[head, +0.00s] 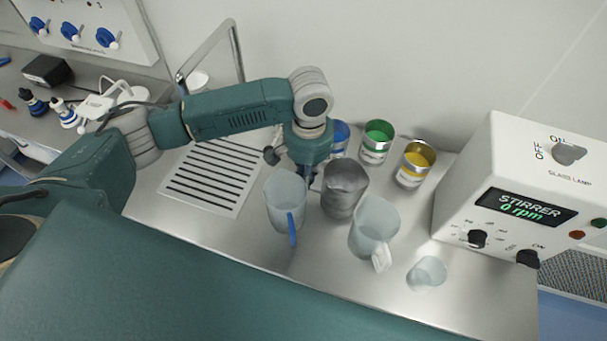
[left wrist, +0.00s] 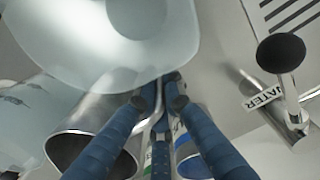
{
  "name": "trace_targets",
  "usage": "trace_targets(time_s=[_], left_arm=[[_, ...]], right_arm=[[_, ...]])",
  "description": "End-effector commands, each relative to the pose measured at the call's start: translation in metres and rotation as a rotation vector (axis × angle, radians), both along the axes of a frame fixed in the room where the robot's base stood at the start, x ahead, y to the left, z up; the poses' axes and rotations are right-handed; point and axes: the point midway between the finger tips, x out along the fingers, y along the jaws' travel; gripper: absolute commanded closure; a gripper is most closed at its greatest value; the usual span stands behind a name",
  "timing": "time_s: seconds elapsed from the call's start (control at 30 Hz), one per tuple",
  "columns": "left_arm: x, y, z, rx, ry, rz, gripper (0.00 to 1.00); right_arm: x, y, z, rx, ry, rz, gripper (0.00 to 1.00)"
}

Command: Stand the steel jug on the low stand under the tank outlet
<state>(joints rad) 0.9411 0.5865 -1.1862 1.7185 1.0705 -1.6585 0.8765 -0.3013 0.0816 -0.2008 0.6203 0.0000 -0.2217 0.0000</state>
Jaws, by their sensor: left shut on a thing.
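The steel jug (head: 343,190) stands on the steel worktop between two translucent plastic jugs, a blue-handled one (head: 285,200) on its left and a white-handled one (head: 374,228) on its right. My left gripper (head: 308,183) reaches down at the jug's left side. In the left wrist view the blue fingers (left wrist: 160,88) close together beside the steel jug (left wrist: 95,130), apparently on its handle; the grip point is partly hidden. The jug looks upright and seems to rest on the worktop. My right gripper is not in view.
Blue, green (head: 377,140) and yellow (head: 415,163) cans stand behind the jugs. A small clear beaker (head: 427,273) stands at front right, near the stirrer box (head: 530,200). A slotted drain plate (head: 213,175) lies left, under a bent metal pipe (head: 205,50).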

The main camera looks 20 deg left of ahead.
Motion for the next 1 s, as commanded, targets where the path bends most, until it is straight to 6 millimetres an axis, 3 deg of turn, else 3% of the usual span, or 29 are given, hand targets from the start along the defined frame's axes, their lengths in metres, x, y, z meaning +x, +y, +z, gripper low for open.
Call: trace_targets(time_s=[0.2, 0.3, 0.33, 0.67, 0.83, 1.0], left_arm=[[0.0, -0.001, -0.002, -0.002, 0.0, 0.0, 1.0], [0.0, 0.0, -0.003, -0.001, 0.001, 0.0, 0.76], [0.0, 0.0, -0.003, -0.001, 0.001, 0.0, 0.73], [0.0, 0.0, 0.0, 0.0, -0.001, 0.0, 0.73], [0.002, -0.001, 0.02, -0.003, -0.004, 0.001, 0.73], [0.003, -0.001, 0.058, -0.003, -0.006, 0.0, 0.73]], right_arm=[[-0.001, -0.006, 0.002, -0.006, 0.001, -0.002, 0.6], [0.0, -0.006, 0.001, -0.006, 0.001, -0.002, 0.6], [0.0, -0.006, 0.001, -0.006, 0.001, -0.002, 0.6], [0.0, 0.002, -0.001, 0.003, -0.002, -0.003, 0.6], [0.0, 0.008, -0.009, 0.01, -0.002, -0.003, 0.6], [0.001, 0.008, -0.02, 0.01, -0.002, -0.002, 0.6]])
